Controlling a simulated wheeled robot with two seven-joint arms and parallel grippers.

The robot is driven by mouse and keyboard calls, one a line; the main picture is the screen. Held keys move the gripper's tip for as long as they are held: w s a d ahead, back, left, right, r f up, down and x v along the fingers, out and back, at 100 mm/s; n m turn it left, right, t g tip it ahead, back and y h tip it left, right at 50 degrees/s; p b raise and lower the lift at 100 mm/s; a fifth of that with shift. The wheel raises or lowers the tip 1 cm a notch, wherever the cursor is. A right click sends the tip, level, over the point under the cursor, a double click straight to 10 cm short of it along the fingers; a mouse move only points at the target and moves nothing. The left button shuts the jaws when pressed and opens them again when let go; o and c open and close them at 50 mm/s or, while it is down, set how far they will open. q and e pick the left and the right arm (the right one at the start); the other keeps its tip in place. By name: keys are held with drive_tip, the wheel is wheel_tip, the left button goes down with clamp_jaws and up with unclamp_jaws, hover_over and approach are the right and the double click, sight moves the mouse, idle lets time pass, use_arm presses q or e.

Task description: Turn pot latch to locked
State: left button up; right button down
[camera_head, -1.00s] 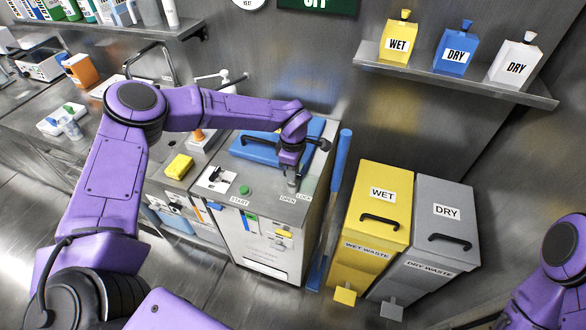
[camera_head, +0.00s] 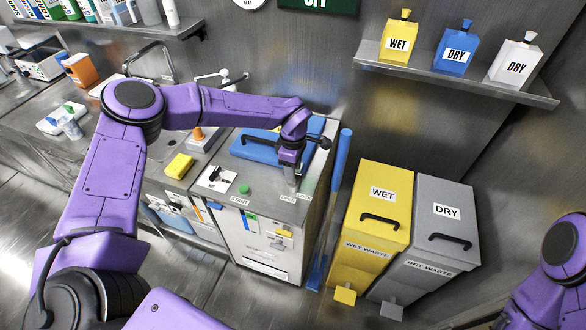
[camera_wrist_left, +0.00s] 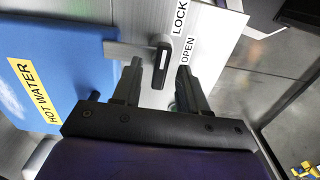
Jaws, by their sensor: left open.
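The pot is a steel box unit (camera_head: 262,215) with a blue lid (camera_head: 250,148) marked HOT WATER in the left wrist view. The pot latch (camera_wrist_left: 161,62) is a small dark lever with a pale stripe on the steel top, beside the lid. The LOCK label (camera_wrist_left: 180,18) and the OPEN label (camera_wrist_left: 188,50) are beside it. My left gripper (camera_wrist_left: 159,70) is open, with one finger on each side of the lever; contact cannot be told. In the head view my left gripper (camera_head: 291,182) points down and hides the latch. My right gripper is out of view.
A green START button (camera_head: 244,189) and a switch are on the same steel top. A blue bar (camera_head: 338,180) stands at its right side. Yellow WET (camera_head: 383,194) and grey DRY (camera_head: 447,211) waste bins are further right. A yellow sponge (camera_head: 179,166) lies to the left.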

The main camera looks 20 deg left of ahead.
use_arm(q)
wheel_tip(320, 180, up, 10)
drive_tip(key=b, duration=0.2)
idle(0.4)
